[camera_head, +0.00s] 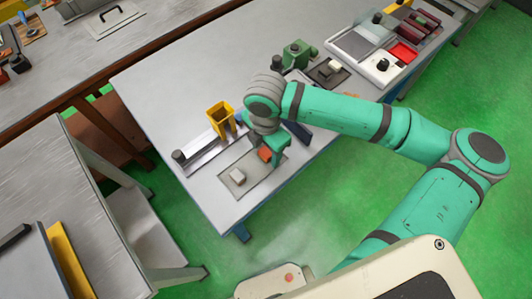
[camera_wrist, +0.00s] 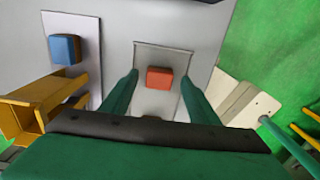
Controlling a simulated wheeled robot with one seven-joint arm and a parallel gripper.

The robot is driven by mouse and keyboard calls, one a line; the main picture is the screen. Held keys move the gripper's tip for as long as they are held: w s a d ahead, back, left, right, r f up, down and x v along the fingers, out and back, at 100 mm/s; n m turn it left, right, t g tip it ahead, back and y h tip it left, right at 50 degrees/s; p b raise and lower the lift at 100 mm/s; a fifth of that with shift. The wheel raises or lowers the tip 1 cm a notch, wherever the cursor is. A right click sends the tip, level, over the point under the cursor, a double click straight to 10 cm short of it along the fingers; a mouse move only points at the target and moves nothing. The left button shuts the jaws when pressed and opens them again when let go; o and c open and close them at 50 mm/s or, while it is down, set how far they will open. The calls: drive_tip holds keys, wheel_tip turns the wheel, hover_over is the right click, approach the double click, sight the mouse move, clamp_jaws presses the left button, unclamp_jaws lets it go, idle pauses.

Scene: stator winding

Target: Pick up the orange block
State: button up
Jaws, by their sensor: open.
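The orange block (camera_wrist: 159,78) lies on a thin grey plate (camera_wrist: 152,54) in the wrist view. It shows between the two green fingers of my gripper (camera_wrist: 159,77), with a gap on each side. My gripper is open and empty. In the head view, my gripper (camera_head: 274,149) is over the near end of the table, and the orange block (camera_head: 265,155) shows just beside and below it, partly covered. The exact height of the fingertips above the plate is hard to tell.
A yellow holder (camera_head: 220,117) stands close behind. The wrist view shows a blue block (camera_wrist: 65,49) at left.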

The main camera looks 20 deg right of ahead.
drive_tip(key=shift+w+f, duration=0.1)
drive_tip(key=shift+f, duration=0.05)
drive_tip(key=c, duration=1.1)
drive_tip(key=shift+c, duration=0.2)
